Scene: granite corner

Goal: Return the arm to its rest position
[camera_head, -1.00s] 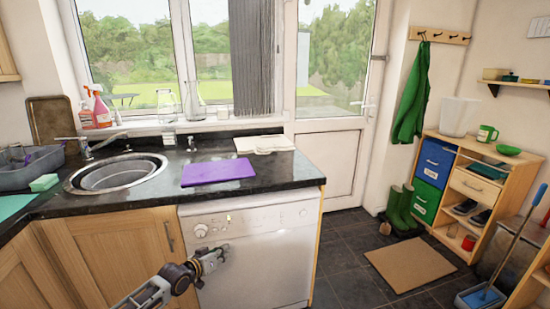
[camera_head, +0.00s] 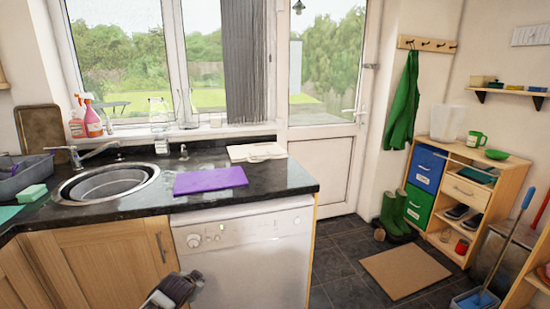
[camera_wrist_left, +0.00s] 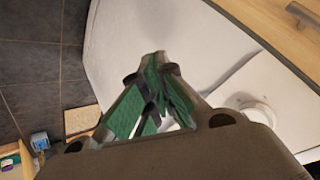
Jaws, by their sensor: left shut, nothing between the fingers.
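In the head view, the dark wrist part of my left arm (camera_head: 180,287) shows at the bottom edge, in front of the white dishwasher (camera_head: 250,255) and below the worktop. Its fingers cannot be made out there. In the left wrist view, my left gripper (camera_wrist_left: 155,72) has its green-padded fingers drawn together at the tips, with nothing held. The white dishwasher front lies beyond them, with its round knob to the right of the fingers. My right gripper is in neither view.
The black worktop (camera_head: 285,192) carries a purple board (camera_head: 210,180) and a round sink (camera_head: 108,183). A wooden cupboard door (camera_head: 95,265) is left of the dishwasher. Open tiled floor (camera_head: 335,265) with a brown mat (camera_head: 403,270) lies to the right, before a shelf unit (camera_head: 468,188).

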